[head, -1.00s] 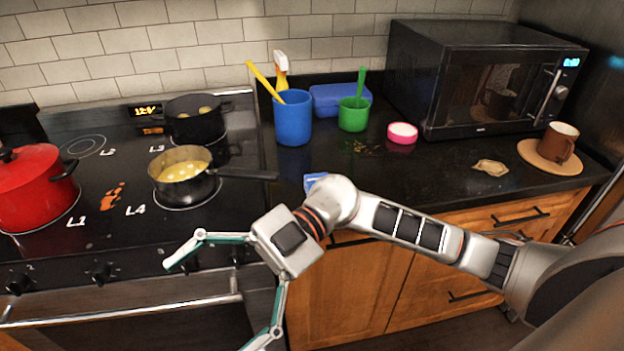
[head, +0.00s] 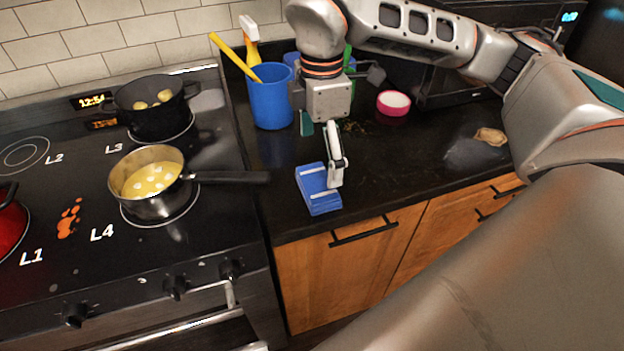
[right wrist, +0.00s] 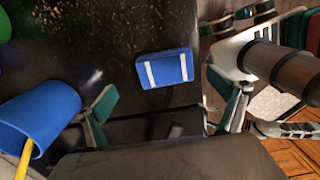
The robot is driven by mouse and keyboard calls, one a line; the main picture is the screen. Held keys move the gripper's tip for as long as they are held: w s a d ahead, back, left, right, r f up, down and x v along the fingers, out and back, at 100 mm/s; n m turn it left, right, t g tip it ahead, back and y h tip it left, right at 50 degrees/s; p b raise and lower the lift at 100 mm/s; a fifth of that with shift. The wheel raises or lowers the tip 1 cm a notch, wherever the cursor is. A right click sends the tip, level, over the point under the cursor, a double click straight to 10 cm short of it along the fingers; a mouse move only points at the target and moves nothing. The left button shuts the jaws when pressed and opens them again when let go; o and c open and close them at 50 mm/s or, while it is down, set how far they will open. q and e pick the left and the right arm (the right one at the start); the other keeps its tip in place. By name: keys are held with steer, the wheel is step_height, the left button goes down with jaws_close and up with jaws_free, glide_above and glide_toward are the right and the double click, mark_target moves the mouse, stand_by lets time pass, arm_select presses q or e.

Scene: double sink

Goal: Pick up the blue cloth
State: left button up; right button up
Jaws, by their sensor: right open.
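The blue cloth (head: 313,192) is a folded blue block with white stripes. It lies on the black counter near its front edge, right of the stove. My right gripper (head: 320,157) points down just above and behind the cloth. One finger hangs in front of the cloth's right part in the head view; I cannot tell if it touches. In the right wrist view the cloth (right wrist: 158,70) lies bare, with the spread fingers of my right gripper (right wrist: 170,105) on either side and nothing between them.
A blue cup (head: 271,98) with a yellow utensil stands behind the cloth. A pan (head: 150,203) on the stove points its handle (head: 230,177) toward the cloth. A pink-and-white tub (head: 393,104) stands at right. Counter right of the cloth is clear.

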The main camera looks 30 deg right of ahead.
mark_target(318, 182)
steer(key=shift+s+a+f, duration=0.1)
steer(key=shift+s+f, duration=0.3)
steer(key=shift+f, duration=0.45)
steer(key=f, duration=0.4)
steer(key=shift+s+a+f, duration=0.15)
steer(key=shift+a, duration=0.25)
steer(key=shift+f, duration=0.3)
steer(key=c, duration=1.2)
